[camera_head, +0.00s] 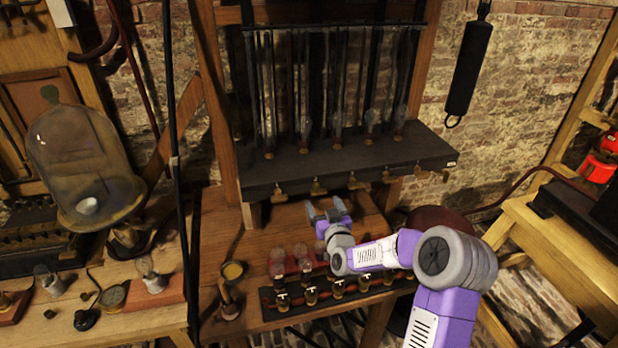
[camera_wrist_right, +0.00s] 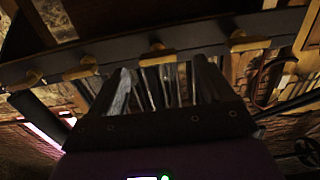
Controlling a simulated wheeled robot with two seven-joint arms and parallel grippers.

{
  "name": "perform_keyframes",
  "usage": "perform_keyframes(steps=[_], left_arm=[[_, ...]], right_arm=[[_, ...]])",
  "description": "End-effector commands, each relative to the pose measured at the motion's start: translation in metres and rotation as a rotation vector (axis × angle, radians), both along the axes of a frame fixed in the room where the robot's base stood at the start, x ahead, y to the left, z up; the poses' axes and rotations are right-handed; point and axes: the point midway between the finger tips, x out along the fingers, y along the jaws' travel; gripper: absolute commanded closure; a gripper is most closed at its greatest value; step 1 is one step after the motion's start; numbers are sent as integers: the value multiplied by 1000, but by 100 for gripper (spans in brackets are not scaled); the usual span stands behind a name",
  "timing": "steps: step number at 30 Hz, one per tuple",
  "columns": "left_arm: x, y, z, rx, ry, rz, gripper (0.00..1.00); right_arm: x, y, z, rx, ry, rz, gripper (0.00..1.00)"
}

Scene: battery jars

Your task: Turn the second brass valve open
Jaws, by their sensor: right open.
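A row of small brass valves hangs along the lower front edge of a dark shelf. Counted from the left, the second brass valve (camera_head: 319,187) has its handle just above my right gripper (camera_head: 326,208) in the head view. My right gripper is open and empty, its two fingers apart and pointing toward the row. In the right wrist view, one brass valve (camera_wrist_right: 156,54) lies beyond and between the fingertips of my right gripper (camera_wrist_right: 163,78). I see no contact between the fingers and it. My left gripper is not in view.
The dark shelf (camera_head: 350,161) carries thin glass tubes. Below my right arm, a dark rack (camera_head: 270,303) with several small jars stands on the wooden bench. A large glass bell jar (camera_head: 80,150) is at left.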

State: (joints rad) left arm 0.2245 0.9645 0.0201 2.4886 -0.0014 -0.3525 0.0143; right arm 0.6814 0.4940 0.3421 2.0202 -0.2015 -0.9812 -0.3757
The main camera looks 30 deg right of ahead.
Motion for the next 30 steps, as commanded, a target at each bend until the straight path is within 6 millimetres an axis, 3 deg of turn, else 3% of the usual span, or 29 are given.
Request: perform_keyframes(steps=[18, 30], left_arm=[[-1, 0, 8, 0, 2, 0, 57], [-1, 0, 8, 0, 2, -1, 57]], right_arm=[[66, -17, 0, -1, -2, -2, 19], [72, -18, 0, -1, -2, -2, 19]])
